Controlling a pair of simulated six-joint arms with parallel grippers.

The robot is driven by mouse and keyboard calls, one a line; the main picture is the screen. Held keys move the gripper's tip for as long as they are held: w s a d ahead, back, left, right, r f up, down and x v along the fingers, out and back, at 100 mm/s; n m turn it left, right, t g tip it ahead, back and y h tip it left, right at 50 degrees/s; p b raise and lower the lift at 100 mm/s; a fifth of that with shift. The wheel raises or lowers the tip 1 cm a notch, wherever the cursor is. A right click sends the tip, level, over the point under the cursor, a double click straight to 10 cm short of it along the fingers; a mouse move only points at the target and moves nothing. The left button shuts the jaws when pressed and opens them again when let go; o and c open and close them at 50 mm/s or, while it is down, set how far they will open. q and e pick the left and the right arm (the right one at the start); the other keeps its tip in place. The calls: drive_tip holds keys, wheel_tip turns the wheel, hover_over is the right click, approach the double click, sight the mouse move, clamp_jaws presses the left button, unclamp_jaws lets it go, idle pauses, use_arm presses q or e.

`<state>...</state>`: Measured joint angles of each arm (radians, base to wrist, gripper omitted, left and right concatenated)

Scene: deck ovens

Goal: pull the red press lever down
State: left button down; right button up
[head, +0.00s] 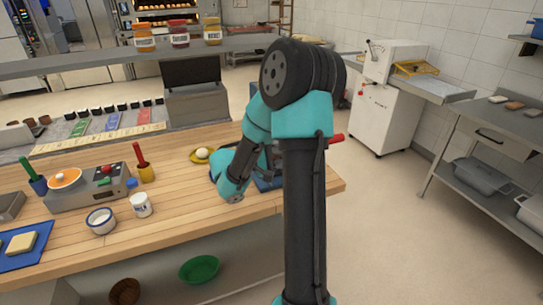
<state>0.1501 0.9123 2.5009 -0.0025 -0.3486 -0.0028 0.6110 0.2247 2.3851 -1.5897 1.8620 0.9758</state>
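A red handle (336,138), which looks like the press lever, sticks out to the right from behind my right arm. Its far end and pivot are hidden by the arm. A dark and blue device (268,183), probably the press, stands near the right end of the wooden bench and is mostly covered by my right arm. That arm rises in the middle of the view and bends down toward the bench. I cannot make out its fingers or whether they touch the lever.
The wooden bench (165,205) holds a yellow plate (196,158) with a pale ball, a white jar (141,206), a bowl (100,220) and a scale (85,196). A red-handled tool (138,152) stands in a yellow cup. A white machine (385,110) stands at the back right.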

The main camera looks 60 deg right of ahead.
drive_tip(key=v, duration=0.3)
drive_tip(key=shift+w+a, duration=0.1)
drive_tip(key=shift+f, duration=0.1)
idle(0.4)
